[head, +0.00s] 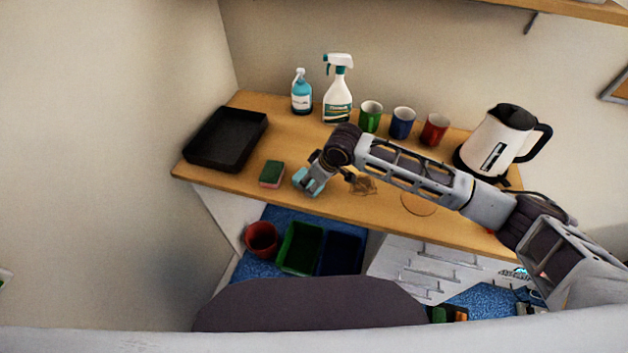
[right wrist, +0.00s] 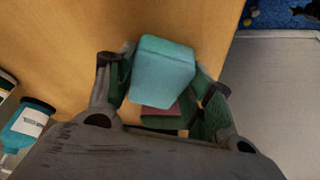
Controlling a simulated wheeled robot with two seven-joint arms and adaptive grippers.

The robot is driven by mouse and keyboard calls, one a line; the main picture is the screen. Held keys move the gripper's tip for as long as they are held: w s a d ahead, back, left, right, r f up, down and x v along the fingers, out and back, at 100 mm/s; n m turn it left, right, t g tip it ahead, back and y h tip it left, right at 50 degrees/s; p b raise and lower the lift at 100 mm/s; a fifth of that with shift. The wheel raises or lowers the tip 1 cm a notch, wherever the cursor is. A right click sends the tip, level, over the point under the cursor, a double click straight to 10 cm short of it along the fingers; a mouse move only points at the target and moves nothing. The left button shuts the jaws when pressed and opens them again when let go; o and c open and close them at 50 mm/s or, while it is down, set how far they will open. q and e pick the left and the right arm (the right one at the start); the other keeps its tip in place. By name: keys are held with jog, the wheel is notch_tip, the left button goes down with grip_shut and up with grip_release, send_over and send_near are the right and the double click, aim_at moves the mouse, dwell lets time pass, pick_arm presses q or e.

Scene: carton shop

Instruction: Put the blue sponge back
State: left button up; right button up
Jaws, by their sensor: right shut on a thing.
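The light blue sponge (head: 300,177) is at my right gripper (head: 313,181), over the wooden counter near its front edge. In the right wrist view the blue sponge (right wrist: 162,70) sits between the two fingers of the right gripper (right wrist: 163,88), which is shut on it. I cannot tell whether the sponge touches the counter. A green sponge with a red lower side (head: 271,173) lies on the counter just left of the gripper. A dark red patch (right wrist: 160,110) shows below the blue sponge in the wrist view. My left gripper is out of view.
A black tray (head: 197,157) sits at the counter's left end. Two spray bottles (head: 338,97) (head: 302,98), several mugs (head: 402,122) and a kettle (head: 490,146) stand behind. A brown patch (head: 364,186) lies right of the gripper. Red (head: 262,238), green (head: 290,262) and blue bins (head: 338,262) stand below.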

jog(key=o, duration=0.9)
jog(key=shift+v, duration=6)
